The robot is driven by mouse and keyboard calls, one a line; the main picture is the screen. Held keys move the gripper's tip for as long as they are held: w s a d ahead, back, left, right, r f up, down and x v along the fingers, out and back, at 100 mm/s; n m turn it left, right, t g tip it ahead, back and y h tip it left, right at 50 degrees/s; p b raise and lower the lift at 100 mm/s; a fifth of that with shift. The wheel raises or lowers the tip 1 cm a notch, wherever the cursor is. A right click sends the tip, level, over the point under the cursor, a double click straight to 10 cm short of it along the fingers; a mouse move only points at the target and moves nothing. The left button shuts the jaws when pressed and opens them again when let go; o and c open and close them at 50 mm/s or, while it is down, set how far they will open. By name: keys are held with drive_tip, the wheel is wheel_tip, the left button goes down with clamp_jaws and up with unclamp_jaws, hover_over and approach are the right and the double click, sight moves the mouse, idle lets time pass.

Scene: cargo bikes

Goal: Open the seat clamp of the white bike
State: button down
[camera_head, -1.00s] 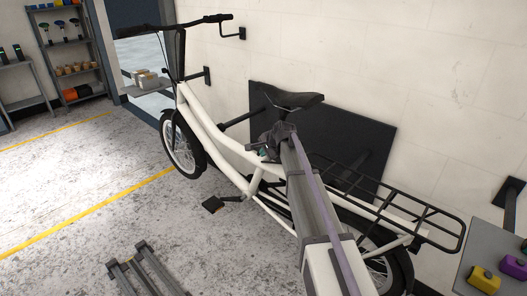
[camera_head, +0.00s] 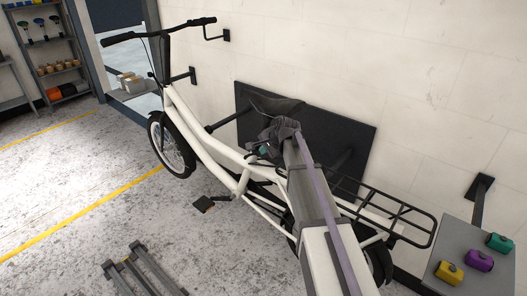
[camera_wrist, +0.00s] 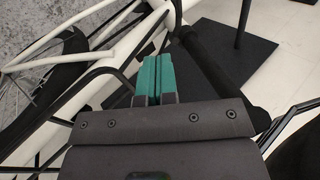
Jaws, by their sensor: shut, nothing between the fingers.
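The white bike (camera_head: 205,135) stands along the wall in the head view, its front wheel at the left. Its black saddle (camera_head: 277,104) is partly hidden behind my arm. My gripper (camera_head: 264,149) is just below the saddle, near the seat tube, largely hidden by my arm. In the wrist view my gripper (camera_wrist: 154,72) has its teal fingertips together, with nothing between them. A thick black tube, probably the seat post (camera_wrist: 213,62), slants just right of the fingertips. White frame tubes (camera_wrist: 118,52) lie to the left. I cannot make out the seat clamp or its lever.
A black rear rack (camera_head: 400,212) extends to the right of my arm. A dark panel (camera_head: 350,130) is on the wall behind the bike. A grey table (camera_head: 455,240) at the right holds yellow, purple and teal items. A grey stand (camera_head: 135,268) is on the floor in front.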

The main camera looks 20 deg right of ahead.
sight(250, 155)
drive_tip(key=b+x, duration=0.2)
drive_tip(key=x, duration=0.2)
drive_tip(key=w+r+b+x, duration=0.1)
drive_tip(key=b+x, duration=0.1)
drive_tip(key=x, duration=0.2)
drive_tip(key=b+x, duration=0.3)
drive_tip(key=x, duration=0.1)
drive_tip(key=shift+w+a+r, duration=0.25)
drive_tip(key=shift+w+a, duration=0.1)
drive_tip(key=shift+w+a+r, duration=0.2)
drive_tip(key=shift+w+r, duration=0.05)
drive_tip(key=shift+w, duration=0.3)
